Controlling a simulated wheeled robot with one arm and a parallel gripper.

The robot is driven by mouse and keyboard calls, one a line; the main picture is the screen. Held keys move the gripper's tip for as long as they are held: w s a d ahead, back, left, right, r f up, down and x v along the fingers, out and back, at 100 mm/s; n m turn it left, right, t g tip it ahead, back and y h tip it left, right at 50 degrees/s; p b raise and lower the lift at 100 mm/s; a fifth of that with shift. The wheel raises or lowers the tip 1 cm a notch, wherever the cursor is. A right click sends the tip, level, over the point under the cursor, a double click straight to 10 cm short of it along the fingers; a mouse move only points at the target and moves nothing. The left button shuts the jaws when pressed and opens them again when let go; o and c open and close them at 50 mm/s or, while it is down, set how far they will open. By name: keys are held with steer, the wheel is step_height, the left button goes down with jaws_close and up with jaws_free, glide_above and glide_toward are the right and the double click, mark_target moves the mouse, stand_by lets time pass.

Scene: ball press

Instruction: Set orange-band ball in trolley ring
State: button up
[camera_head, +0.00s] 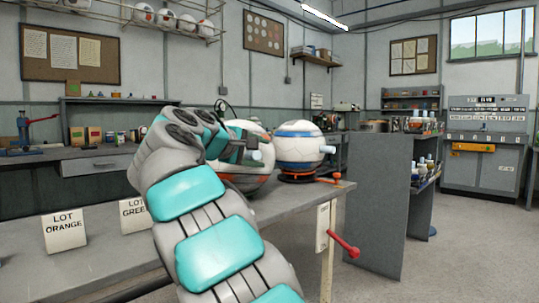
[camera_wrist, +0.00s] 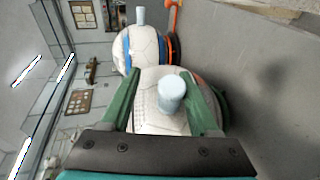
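A white ball (camera_head: 254,179) with an orange-red strip low on its side stands on the bench, partly hidden behind my arm. In the wrist view the same ball (camera_wrist: 150,88) fills the middle, with a pale blue peg (camera_wrist: 172,94) sticking out toward the camera. My gripper (camera_wrist: 165,90) is open, its green fingers on either side of the peg with gaps showing. It also shows in the head view (camera_head: 243,147) at the ball. I cannot pick out the trolley ring with certainty.
A white ball with a blue band (camera_head: 299,150) sits close on the right, on a dark base with an orange ring (camera_head: 297,178). Signs for orange (camera_head: 63,231) and green (camera_head: 134,215) lots stand on the bench (camera_head: 100,258). A grey panel (camera_head: 377,200) stands right; floor beyond is clear.

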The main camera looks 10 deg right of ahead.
steer(key=shift+p+v, duration=0.3)
steer(key=shift+v, duration=2.45)
steer(key=s+d+f+m+g+y, duration=0.2)
steer(key=s+d+f+g, duration=0.2)
steer(key=s+d+f, duration=0.6)
steer(key=s+d+f+m+g+y, duration=0.25)
steer(key=s+d+f, duration=0.4)
steer(key=f, duration=0.55)
steer(key=s+a+f+m+g+y, duration=0.2)
steer(key=s+a+f+g+y, duration=0.1)
steer(key=s+f, duration=0.8)
steer(key=s+a+f+m+g+y, duration=0.2)
steer(key=s+a+f, duration=0.3)
steer(key=s+f, duration=0.6)
steer(key=s+g+y, duration=0.1)
steer(key=s, duration=0.7)
steer(key=shift+a, duration=0.2)
